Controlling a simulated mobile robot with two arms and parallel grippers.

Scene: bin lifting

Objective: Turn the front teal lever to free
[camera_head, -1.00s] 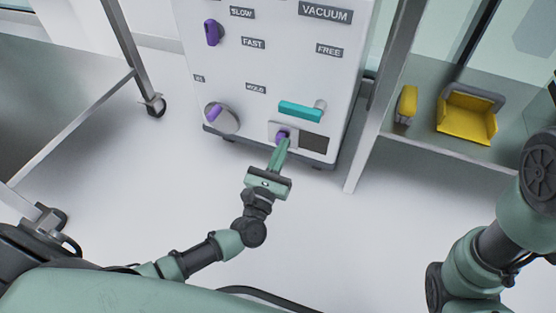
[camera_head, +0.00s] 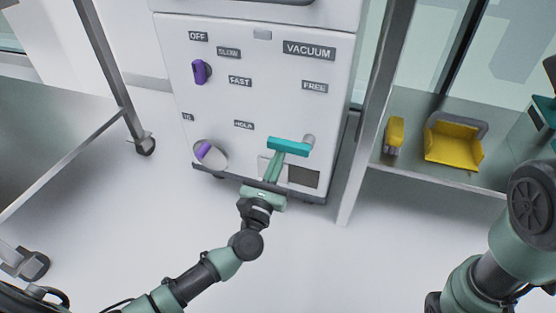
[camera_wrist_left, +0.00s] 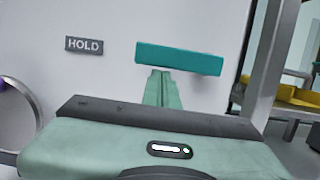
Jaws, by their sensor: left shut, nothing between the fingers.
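The teal lever (camera_head: 289,147) is on the lower front of the white machine, lying nearly level, with its grey pivot (camera_head: 309,140) at its right end. The FREE label (camera_head: 314,87) is above it and the HOLD label (camera_head: 243,125) is to its upper left. My left gripper (camera_head: 277,158) is shut and empty, its fingertips just below the middle of the lever. In the left wrist view the lever (camera_wrist_left: 180,59) is right above the fingertips (camera_wrist_left: 162,76); I cannot tell whether they touch. My right gripper is out of view.
The white machine (camera_head: 225,105) also carries a purple switch (camera_head: 200,72) and a round dial with a purple grip (camera_head: 205,151). A metal table (camera_head: 60,130) stands at left. A shelf (camera_head: 400,170) with yellow bins (camera_head: 453,142) stands at right. Open floor lies in front.

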